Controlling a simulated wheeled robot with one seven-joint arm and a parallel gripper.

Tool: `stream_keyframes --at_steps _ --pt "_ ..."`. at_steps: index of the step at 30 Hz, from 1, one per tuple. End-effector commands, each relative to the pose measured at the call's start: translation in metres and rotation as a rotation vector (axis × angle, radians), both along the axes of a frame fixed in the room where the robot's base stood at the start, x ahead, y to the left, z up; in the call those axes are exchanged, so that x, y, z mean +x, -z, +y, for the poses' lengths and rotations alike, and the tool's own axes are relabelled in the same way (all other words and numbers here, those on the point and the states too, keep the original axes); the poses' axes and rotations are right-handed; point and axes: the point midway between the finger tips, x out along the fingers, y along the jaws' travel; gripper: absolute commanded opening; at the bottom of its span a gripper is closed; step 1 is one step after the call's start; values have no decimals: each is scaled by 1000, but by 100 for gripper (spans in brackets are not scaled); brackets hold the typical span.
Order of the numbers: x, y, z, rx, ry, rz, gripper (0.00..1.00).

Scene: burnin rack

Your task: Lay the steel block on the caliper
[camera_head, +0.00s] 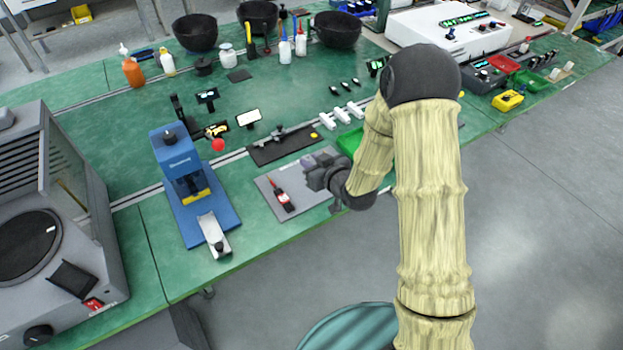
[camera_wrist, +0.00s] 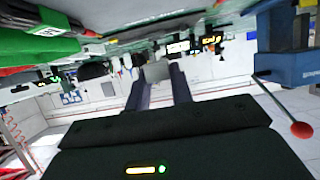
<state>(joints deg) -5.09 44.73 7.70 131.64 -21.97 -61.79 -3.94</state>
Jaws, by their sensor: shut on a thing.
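My gripper (camera_head: 312,170) is above the far right part of a grey mat near the front edge of the bench. In the wrist view, its two dark fingers (camera_wrist: 158,88) are shut on a small grey block (camera_wrist: 157,72), which looks like the steel block. In the head view the block is hard to make out against the gripper. A dark, long tool that looks like the caliper (camera_head: 280,135) lies on a black mat (camera_head: 268,153), behind and left of my gripper. The block is apart from it.
The grey mat (camera_head: 267,188) carries a red and black tool (camera_head: 282,196). A blue press (camera_head: 178,165) stands left, its red-knobbed lever (camera_head: 217,145) reaching toward the black mat. White parts (camera_head: 340,115) and a green tray (camera_head: 350,141) are right of the black mat.

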Motion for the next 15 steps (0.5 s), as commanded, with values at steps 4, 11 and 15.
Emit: stream_keyframes --at_steps 4,11,15 --pt "-1 22 1 0 -1 2 0" --pt "0 27 1 1 0 -3 0" --pt "0 27 1 1 0 -2 0"
